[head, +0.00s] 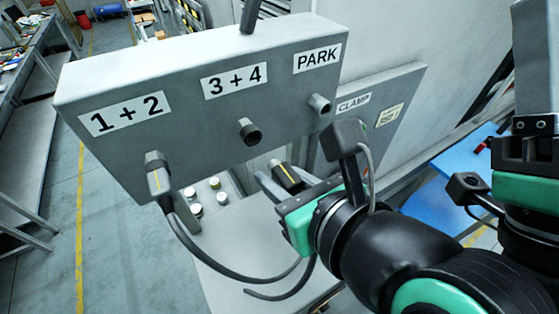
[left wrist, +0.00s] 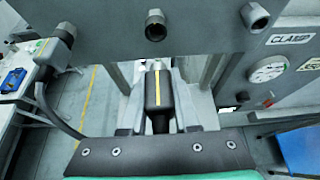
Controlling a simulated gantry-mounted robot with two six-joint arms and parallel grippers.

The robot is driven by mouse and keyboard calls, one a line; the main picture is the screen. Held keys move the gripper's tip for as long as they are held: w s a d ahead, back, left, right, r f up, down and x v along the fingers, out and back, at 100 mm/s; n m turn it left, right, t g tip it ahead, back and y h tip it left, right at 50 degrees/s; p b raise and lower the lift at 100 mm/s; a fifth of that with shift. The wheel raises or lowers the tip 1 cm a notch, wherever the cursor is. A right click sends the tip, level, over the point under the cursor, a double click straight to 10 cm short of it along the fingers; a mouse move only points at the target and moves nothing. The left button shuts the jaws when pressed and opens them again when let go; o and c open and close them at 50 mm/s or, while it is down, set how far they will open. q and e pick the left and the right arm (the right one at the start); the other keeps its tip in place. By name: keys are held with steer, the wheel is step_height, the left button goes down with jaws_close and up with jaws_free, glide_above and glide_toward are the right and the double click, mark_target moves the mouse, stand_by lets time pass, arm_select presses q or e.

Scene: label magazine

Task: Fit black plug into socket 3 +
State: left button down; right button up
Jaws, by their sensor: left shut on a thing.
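My left gripper (head: 280,182) is shut on a black plug (head: 288,174) with a yellow stripe. In the left wrist view the plug (left wrist: 158,92) sits between the two fingers (left wrist: 158,112), its nose pointing away from me. The socket under the "3 + 4" label (head: 250,132) is empty. It also shows in the left wrist view (left wrist: 155,26), above the plug and apart from it. In the head view the plug is below and right of that socket. My right gripper (head: 532,95) is at the right edge, partly cut off; its fingertips are unclear.
The PARK socket (head: 320,103) is empty. A CLAMP panel (head: 385,110) with a gauge (left wrist: 267,68) stands on the right. A blue surface (head: 440,215) lies further right.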

mark_target(254, 144)
arm_select(q)
steer(key=shift+w+a+p, duration=0.1)
steer(key=shift+w+a, duration=0.25)
steer(key=shift+w, duration=0.35)
steer(key=shift+w+a+p, duration=0.15)
steer(key=shift+w+a, duration=0.2)
steer(key=shift+w, duration=0.3)
steer(key=shift+w+a+p, duration=0.1)
steer(key=shift+w+a, duration=0.25)
steer(key=shift+w, duration=0.35)
steer(key=shift+r+p, duration=0.1)
steer(key=shift+p, duration=0.35)
steer(key=shift+w+a+p, duration=0.2)
steer(key=shift+w+a, duration=0.05)
steer(key=shift+w, duration=0.25)
steer(key=shift+w+a+p, duration=0.15)
steer(key=shift+w+a, duration=0.05)
steer(key=shift+w, duration=0.3)
steer(key=c, duration=0.6)
jaws_free()
